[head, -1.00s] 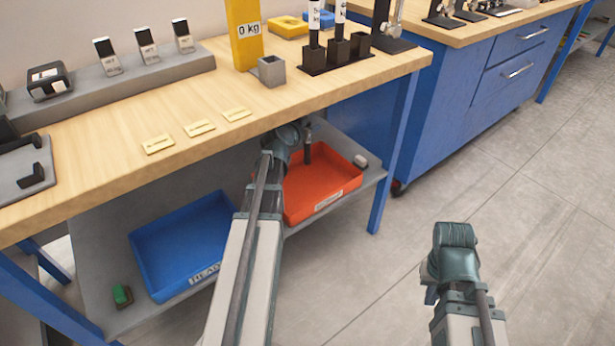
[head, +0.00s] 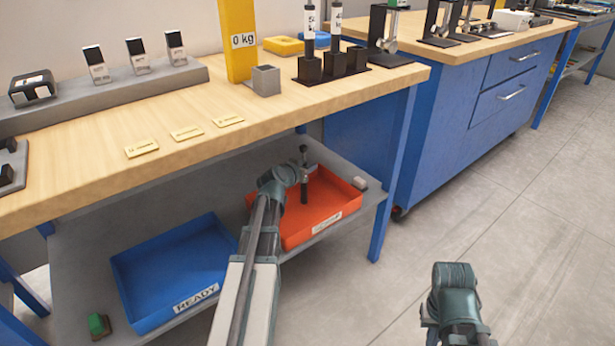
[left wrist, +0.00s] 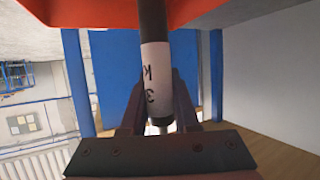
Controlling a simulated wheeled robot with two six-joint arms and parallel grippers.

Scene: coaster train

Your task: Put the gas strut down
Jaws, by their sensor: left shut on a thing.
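The gas strut (left wrist: 153,60) is a dark cylinder with a white label reading "3 k", the rest cut off. My left gripper (head: 304,172) is shut on it; its two dark fingers (left wrist: 157,105) flank the strut in the left wrist view. In the head view the strut (head: 303,154) stands roughly upright over the red tray (head: 345,222) on the lower shelf. I cannot tell whether its lower end touches the tray floor. My right arm's wrist (head: 455,290) shows at the lower right; its fingers cannot be made out.
A blue tray (head: 127,290) labelled READY stands left on the grey shelf (head: 75,262). The wooden tabletop (head: 90,185) overhangs the shelf. It bears a black holder (head: 345,73) with upright struts and a yellow 0 kg post (head: 238,40). A blue leg (head: 394,175) stands right of the red tray.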

